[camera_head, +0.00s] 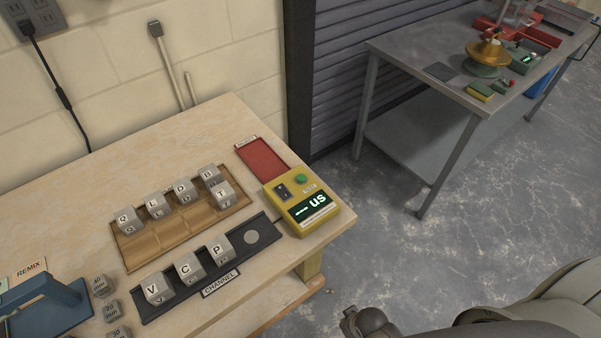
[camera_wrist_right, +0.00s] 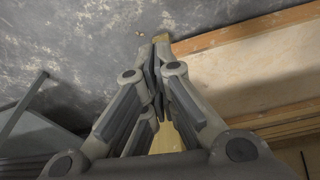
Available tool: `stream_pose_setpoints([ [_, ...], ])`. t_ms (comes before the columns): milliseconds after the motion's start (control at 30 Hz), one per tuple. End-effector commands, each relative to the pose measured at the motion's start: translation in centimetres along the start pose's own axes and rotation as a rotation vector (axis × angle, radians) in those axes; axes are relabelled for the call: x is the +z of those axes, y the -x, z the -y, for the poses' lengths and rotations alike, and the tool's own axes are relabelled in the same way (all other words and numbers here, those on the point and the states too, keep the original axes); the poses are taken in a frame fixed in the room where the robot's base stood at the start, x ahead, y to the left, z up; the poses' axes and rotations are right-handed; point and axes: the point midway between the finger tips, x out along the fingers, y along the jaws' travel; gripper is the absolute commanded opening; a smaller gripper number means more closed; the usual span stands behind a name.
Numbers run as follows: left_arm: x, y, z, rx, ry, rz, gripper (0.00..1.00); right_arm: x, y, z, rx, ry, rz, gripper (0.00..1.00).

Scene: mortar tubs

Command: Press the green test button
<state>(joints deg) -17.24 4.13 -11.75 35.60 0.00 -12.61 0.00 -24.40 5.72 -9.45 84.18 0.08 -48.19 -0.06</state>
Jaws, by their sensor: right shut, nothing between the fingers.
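The green test button (camera_head: 300,179) is a round button on top of a yellow tester box (camera_head: 281,191). The box stands at the right end of the wooden workbench, and its dark display reads "us". My right gripper is shut and empty in the right wrist view (camera_wrist_right: 160,48), with its fingers together. In the head view only part of my right arm shows, low at the right, beyond the bench's edge and well apart from the button. My left gripper is not in view.
A black channel rail (camera_head: 262,230) with lettered cubes lies in front of a wooden tray (camera_head: 128,250) with more cubes. A red tray (camera_head: 262,158) lies behind the tester. A blue tool (camera_head: 50,300) is at bottom left. A metal table (camera_head: 400,50) stands beyond clear floor.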

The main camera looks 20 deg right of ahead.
Motion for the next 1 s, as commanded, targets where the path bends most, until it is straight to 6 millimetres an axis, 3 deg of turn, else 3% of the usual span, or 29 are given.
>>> stream_pose_setpoints([
  [33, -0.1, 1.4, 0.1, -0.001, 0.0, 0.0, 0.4, -1.6, 2.7, -0.1, 0.001, 0.0, -0.015, 0.0],
  [367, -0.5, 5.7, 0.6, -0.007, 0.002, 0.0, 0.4, -9.5, 16.8, -0.1, -0.01, 0.041, -0.103, 0.0],
  [600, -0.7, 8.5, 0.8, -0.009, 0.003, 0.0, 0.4, -16.2, 26.6, 1.5, -0.048, 0.172, -0.231, 0.0],
  [800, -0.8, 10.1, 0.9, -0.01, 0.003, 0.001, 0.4, -23.1, 32.4, 4.6, -0.098, 0.418, -0.393, 0.0],
  [1000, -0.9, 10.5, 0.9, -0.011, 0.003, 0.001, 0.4, -28.4, 34.0, 6.7, -0.119, 0.667, -0.514, 0.0],
])
